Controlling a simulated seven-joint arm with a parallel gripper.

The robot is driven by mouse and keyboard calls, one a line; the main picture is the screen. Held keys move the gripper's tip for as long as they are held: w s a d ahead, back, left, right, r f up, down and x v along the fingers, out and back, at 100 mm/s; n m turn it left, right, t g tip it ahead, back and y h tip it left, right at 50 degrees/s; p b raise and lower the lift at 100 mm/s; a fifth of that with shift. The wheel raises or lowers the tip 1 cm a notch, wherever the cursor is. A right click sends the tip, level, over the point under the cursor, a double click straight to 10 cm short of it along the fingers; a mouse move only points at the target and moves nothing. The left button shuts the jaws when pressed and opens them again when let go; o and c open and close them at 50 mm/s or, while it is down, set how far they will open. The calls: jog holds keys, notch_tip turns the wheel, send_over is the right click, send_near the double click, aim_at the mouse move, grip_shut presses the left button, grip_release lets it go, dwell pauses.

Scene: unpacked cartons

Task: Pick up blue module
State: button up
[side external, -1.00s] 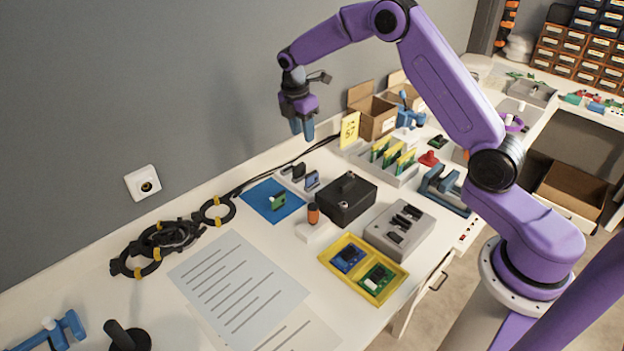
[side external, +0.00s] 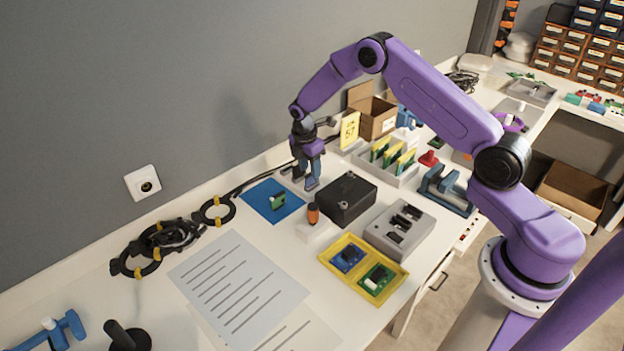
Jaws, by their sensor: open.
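My gripper (side external: 306,174) points down, open, at the small white holder behind the black box. In the side external view its fingers cover most of the upright modules there, a dark one and a blue-grey one; I cannot tell whether the fingers touch or straddle either. Another blue module (side external: 348,257), a flat blue board, lies in the left part of the yellow tray (side external: 333,268), well apart from my gripper. A green board (side external: 376,278) lies beside it in the same tray.
A black box (side external: 346,200) stands just right of my gripper, and a blue mat (side external: 262,199) with a small green board lies to its left. A grey unit (side external: 384,238), an orange-capped item (side external: 313,213) and a rack of yellow-green cards (side external: 381,168) are nearby. Black cables run behind.

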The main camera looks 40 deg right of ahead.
jog(key=shift+d+f, duration=0.2)
jog(key=shift+f, duration=0.65)
jog(key=shift+d+f, duration=0.15)
jog(key=shift+f, duration=0.7)
grip_shut()
jog(key=shift+r, duration=0.15)
jog(key=shift+r, duration=0.25)
jog(key=r, duration=0.3)
jog(key=shift+s, duration=0.3)
jog(key=s+a+r, duration=0.1)
jog(key=s+r, duration=0.8)
jog(key=s, duration=0.4)
jog(key=shift+s+a+r, duration=0.15)
jog(key=shift+s+a, duration=0.05)
